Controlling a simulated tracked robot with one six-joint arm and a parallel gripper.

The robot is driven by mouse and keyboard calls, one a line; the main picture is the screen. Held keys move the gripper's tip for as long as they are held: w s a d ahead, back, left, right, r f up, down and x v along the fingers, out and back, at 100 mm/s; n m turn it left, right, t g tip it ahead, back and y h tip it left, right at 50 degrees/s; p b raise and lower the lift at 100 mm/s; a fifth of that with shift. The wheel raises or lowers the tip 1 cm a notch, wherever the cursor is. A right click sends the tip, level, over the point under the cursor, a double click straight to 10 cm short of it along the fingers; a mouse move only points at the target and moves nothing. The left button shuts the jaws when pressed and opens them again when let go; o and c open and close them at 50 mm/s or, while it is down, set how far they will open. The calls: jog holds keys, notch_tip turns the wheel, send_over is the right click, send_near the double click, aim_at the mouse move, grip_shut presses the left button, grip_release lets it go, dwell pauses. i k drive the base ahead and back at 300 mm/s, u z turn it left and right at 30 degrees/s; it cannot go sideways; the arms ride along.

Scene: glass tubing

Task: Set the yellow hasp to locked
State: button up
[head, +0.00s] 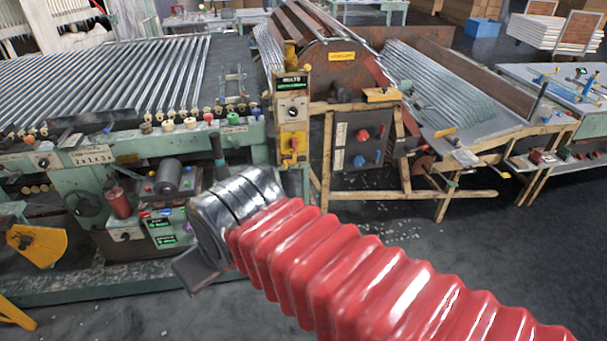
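A narrow control post stands at the centre, with a lit green display and a dial on its upper part. Low on it is a yellow fitting (292,144) with a small orange-red part on its front. This looks like the yellow hasp, but it is too small to tell whether it is locked. My gripper (193,270) is a grey block at the end of my red-sleeved arm, at lower left centre. It appears in front of the green machine, below and left of the yellow fitting and apart from it. Its fingers cannot be made out.
A green machine (90,160) with rows of glass tubes fills the left. A grey box (361,139) with red and blue knobs hangs right of the post. A sloped tube bench (440,90) stands further right. Dark floor (420,265) is open at lower right, with scattered fragments.

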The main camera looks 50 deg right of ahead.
aim_at(286, 162)
jog(key=z, duration=0.6)
jog(key=i, duration=1.45)
